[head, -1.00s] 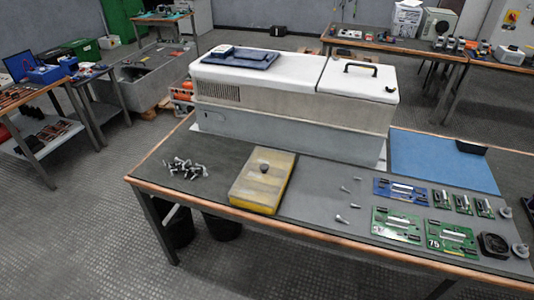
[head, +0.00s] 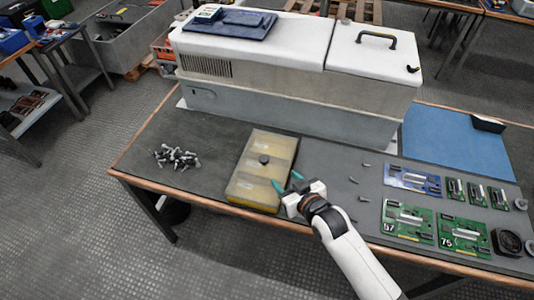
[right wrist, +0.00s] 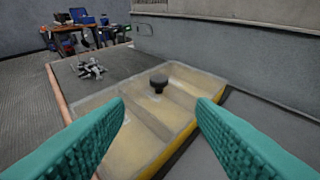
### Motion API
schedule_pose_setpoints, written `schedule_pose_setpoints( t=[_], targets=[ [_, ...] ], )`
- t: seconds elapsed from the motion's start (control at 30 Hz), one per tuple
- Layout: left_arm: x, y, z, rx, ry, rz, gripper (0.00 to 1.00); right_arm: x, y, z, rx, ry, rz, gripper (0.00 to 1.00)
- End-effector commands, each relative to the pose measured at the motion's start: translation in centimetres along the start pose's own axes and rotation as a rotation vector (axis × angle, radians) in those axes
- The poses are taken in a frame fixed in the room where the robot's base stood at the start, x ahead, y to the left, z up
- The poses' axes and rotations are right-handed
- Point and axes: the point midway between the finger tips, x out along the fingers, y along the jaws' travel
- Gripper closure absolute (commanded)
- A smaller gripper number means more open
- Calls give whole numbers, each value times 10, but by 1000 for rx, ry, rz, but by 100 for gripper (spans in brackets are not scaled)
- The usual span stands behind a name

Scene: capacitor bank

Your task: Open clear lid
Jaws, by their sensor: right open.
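The clear lid (head: 258,181) covers a shallow yellow box on the table, with a dark round knob (head: 264,159) standing up from it. The lid looks closed. In the right wrist view the lid (right wrist: 122,121) shows compartments through it, and the knob (right wrist: 158,82) lies ahead between the fingers. My right gripper (head: 287,181) is open and empty, its teal fingers at the box's right side, pointing toward the knob and apart from it. In the right wrist view both fingers (right wrist: 160,120) frame the box. My left gripper is not in view.
A pile of bolts (head: 177,158) lies left of the box. A large grey-white cabinet (head: 290,90) stands behind it. Green circuit boards (head: 408,218), a blue board (head: 412,179) and small loose screws lie to the right. A blue mat (head: 455,145) is at the back right.

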Motion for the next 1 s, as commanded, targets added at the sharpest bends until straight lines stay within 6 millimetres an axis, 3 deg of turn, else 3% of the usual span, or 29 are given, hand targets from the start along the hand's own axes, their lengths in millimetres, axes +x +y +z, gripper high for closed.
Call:
schedule_pose_setpoints(
  t=[0.17, 0.7, 1.0],
  targets=[
    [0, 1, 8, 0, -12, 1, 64, 15, 1, 4, -1, -13, 4, 50],
    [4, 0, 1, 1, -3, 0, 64, 104, 1, 3, -1, -10, 3, 50],
    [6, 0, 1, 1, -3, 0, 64, 120, 1, 4, -2, -10, 4, 50]
  ],
)
